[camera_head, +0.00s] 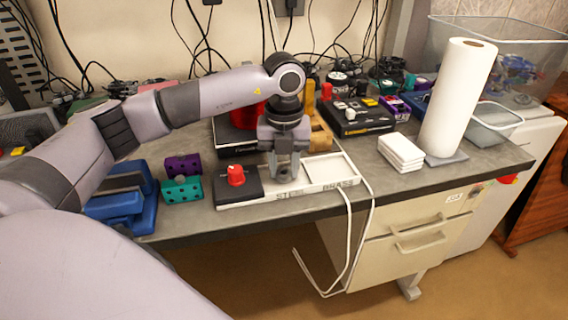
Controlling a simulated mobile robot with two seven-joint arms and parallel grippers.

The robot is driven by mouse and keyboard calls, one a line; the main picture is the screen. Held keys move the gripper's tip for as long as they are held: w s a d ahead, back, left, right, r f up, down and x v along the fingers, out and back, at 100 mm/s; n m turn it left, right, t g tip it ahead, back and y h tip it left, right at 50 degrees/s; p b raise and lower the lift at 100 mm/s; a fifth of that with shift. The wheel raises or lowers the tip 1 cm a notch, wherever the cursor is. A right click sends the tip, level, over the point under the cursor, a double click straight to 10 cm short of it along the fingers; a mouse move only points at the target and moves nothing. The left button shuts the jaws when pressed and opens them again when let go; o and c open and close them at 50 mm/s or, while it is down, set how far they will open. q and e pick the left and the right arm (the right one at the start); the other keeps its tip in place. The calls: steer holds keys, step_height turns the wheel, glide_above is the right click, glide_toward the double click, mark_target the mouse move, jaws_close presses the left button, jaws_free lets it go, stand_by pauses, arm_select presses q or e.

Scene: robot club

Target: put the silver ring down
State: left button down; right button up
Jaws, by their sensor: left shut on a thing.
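My left gripper (284,177) points down over the middle of a white sorting tray (335,184). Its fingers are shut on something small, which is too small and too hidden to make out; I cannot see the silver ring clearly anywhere. The tray's front edge reads "STEEL" below the gripper and "BRASS" on the right. The fingertips are over or in the steel part; I cannot tell whether they touch its floor. The brass compartment on the right looks empty. My right gripper is not in view.
A black box with a red knob (236,175) is at the tray's left end. White tiles (401,152) and a paper roll (458,98) stand right. A white cable hangs over the front edge.

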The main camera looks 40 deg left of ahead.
mark_target(284, 171)
arm_select(q)
steer(key=shift+f, duration=0.2)
steer(key=c, duration=0.8)
jaws_free()
steer(key=shift+o, duration=0.2)
steer(key=shift+r, duration=0.15)
steer(key=shift+r, duration=0.25)
step_height(284, 171, up, 12)
steer(key=shift+f+b, duration=0.15)
steer(key=shift+b, duration=0.15)
